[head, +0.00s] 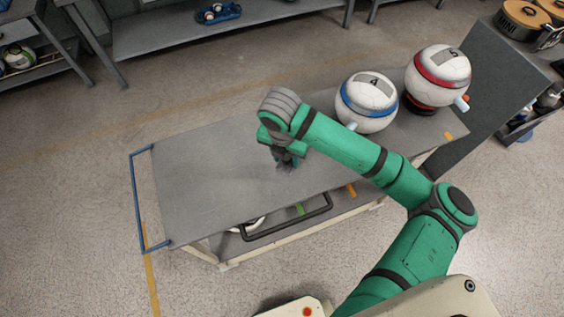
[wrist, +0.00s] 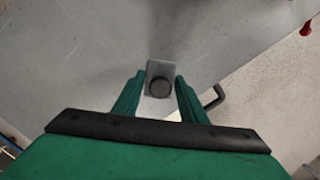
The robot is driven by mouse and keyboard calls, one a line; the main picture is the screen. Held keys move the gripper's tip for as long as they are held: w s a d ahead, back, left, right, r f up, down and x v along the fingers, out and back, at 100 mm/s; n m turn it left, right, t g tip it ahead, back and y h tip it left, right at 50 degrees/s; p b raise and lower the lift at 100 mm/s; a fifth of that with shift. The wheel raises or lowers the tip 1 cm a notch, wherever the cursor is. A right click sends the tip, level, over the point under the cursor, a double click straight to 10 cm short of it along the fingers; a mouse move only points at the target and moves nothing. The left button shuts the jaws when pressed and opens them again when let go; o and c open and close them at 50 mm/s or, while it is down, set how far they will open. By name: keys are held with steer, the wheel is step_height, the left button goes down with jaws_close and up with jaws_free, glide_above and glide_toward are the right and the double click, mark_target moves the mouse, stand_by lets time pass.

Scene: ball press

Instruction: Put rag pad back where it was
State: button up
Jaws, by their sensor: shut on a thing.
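The rag pad (wrist: 160,70) is a small grey rectangular pad with a round dark knob on top. In the wrist view it sits between the two fingers of my gripper (wrist: 157,88), which is shut on its knob. In the head view my gripper (head: 286,163) points down over the grey top of the cart (head: 200,185), near its front edge. The pad is mostly hidden there by the gripper. I cannot tell whether the pad touches the cart top or is just above it.
Two white balls, one with a blue band (head: 366,103) and one with a red band (head: 438,76), stand at the cart's right end. A black handle (head: 290,221) juts from the front edge, and a blue frame handle (head: 137,205) from the left. The cart top's left half is clear.

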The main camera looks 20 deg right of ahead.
mark_target(282, 164)
steer(key=shift+w+a+f, duration=0.35)
steer(key=shift+w+f, duration=0.05)
steer(key=shift+f, duration=0.3)
steer(key=shift+w+a+f, duration=0.1)
steer(key=shift+f, duration=1.55)
steer(key=o, duration=1)
steer(key=shift+f, duration=0.1)
steer(key=r, duration=0.8)
steer(key=s+a+r, duration=0.1)
steer(key=r, duration=0.3)
steer(key=shift+a+r, duration=0.1)
